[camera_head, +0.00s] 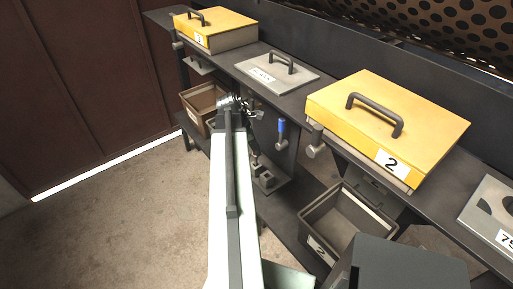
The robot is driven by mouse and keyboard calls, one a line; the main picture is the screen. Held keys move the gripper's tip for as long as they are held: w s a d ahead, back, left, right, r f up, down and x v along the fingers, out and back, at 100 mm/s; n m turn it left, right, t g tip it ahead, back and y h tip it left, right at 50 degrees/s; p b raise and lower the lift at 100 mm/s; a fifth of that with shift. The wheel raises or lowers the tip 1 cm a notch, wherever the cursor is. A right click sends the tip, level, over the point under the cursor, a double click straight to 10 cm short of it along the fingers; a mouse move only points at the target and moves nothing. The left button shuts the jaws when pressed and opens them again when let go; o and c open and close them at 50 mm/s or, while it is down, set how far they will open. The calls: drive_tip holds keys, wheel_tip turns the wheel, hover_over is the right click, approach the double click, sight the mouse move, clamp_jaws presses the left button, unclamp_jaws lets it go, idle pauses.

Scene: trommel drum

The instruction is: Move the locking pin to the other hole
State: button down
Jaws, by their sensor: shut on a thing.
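My arm reaches up from the bottom of the head view to the front edge of the bench. My gripper (257,114) is at the bench edge, below the grey lidded plate with a dark handle (277,70). It is shut on a small grey thing that looks like the locking pin; the fingers and arm hide most of it. I cannot tell whether the pin is in a hole or free of it. The holes cannot be made out. A blue-topped lever (281,131) hangs on the bench front just right of my gripper, apart from it.
Yellow lidded boxes stand on the bench at left (216,25) and right (392,115), the right one marked 2. Grey knobs (316,143) stick out in front. Open bins sit below at left (190,112) and right (318,215). A perforated drum (450,20) is behind. The floor at left is clear.

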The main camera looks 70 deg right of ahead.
sight(254, 154)
drive_tip(key=shift+f, duration=0.1)
idle(0.3)
drive_tip(key=shift+f+b, duration=0.95)
drive_tip(key=shift+b, duration=0.05)
drive_tip(key=shift+f+b, duration=0.95)
drive_tip(key=shift+f, duration=0.1)
drive_tip(key=shift+f+b, duration=0.5)
drive_tip(key=shift+b, duration=0.1)
drive_tip(key=c, duration=1.2)
unclamp_jaws()
